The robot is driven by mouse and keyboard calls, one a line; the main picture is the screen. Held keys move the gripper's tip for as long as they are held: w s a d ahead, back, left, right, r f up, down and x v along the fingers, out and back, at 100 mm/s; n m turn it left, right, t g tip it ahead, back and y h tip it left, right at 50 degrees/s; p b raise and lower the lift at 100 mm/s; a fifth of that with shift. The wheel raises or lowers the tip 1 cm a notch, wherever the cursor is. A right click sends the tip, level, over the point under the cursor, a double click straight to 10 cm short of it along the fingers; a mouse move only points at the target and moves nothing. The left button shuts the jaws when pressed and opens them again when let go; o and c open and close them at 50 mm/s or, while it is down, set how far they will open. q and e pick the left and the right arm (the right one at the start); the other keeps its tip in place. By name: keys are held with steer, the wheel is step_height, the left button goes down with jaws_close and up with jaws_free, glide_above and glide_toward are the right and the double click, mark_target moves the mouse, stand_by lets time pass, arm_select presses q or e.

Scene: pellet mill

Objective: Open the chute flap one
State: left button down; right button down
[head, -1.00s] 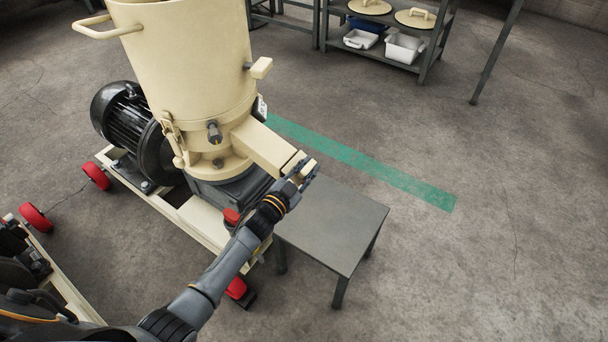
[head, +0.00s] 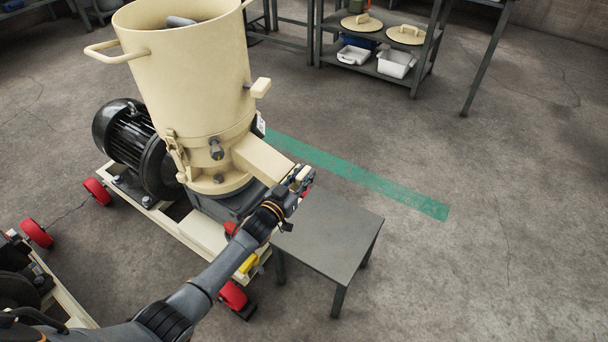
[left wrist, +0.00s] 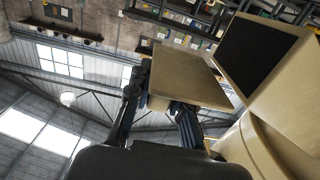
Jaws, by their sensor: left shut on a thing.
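The pellet mill's cream chute (head: 262,158) slopes down to the right from the drum (head: 190,75). In the left wrist view the chute mouth (left wrist: 256,52) is a dark square opening. The cream flap (left wrist: 190,75) stands swung away from that mouth, at an angle to it. My left gripper (head: 300,183) is at the chute's lower end; its fingers (left wrist: 160,112) are on either side of the flap's near edge and shut on it. In the head view the gripper hides most of the flap (head: 301,172). My right gripper is not in view.
A grey table (head: 330,235) stands below and right of the chute, its top bare. A black motor (head: 128,135) and red wheels (head: 97,190) are at left. A shelf with lids (head: 362,22) and a white bin (head: 396,63) stands behind. Floor at right is clear.

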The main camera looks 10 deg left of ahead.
arm_select(q)
steer(key=c, duration=1.2)
jaws_free()
steer(key=v, duration=1.2)
